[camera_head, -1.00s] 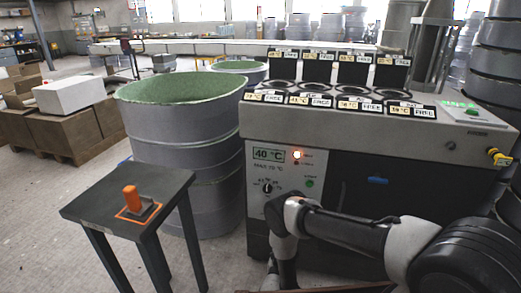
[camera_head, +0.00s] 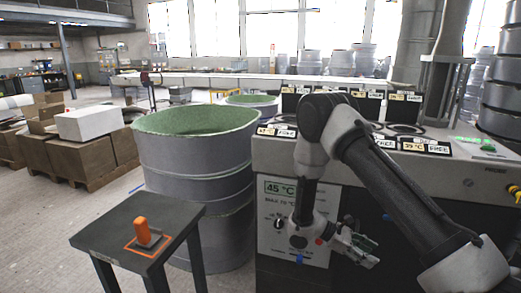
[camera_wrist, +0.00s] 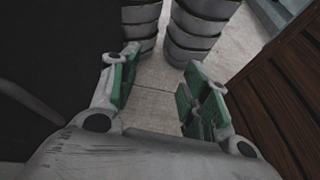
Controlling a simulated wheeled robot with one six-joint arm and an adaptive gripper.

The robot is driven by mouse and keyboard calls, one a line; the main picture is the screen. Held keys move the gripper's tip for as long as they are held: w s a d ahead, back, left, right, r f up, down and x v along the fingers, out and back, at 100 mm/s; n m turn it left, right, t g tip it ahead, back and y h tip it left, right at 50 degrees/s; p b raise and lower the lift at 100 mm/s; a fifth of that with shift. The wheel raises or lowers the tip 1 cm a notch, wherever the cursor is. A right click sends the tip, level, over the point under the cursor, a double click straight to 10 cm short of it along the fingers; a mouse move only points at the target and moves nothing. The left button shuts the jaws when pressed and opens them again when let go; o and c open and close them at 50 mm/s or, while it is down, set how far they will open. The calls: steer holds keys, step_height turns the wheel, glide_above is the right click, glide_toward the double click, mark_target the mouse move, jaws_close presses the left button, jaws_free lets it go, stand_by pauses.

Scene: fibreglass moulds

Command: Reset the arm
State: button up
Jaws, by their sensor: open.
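My arm is folded in front of the machine (camera_head: 464,172), with its elbow raised over the machine's top edge. The floor and stacked grey drums (camera_wrist: 190,35) show beyond the fingers. My forearm covers part of the machine's top and front.
A small dark table (camera_head: 125,225) with an orange handle (camera_head: 141,230) in an outlined square stands at left. A large grey drum (camera_head: 195,185) with a green inside stands behind it. The machine panel (camera_head: 283,215) reads 45 °C. Cardboard boxes (camera_head: 85,158) are farther left.

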steer(key=s+r+m+t+y, duration=0.2)
steer(key=s+r+m+y, duration=0.2)
steer(key=s+r, duration=0.3)
steer(key=s+d+r+m+t+y, duration=0.1)
steer(key=s+r+m+t+y, duration=0.2)
steer(key=r, duration=1.4)
steer(key=s+r+m+t+y, duration=0.3)
steer(key=s+r+m+y, duration=0.2)
steer(key=s+r, duration=0.7)
steer(key=shift+d+r+m+y, duration=0.25)
steer(key=shift+d+m+y, duration=0.05)
steer(key=shift+m, duration=0.5)
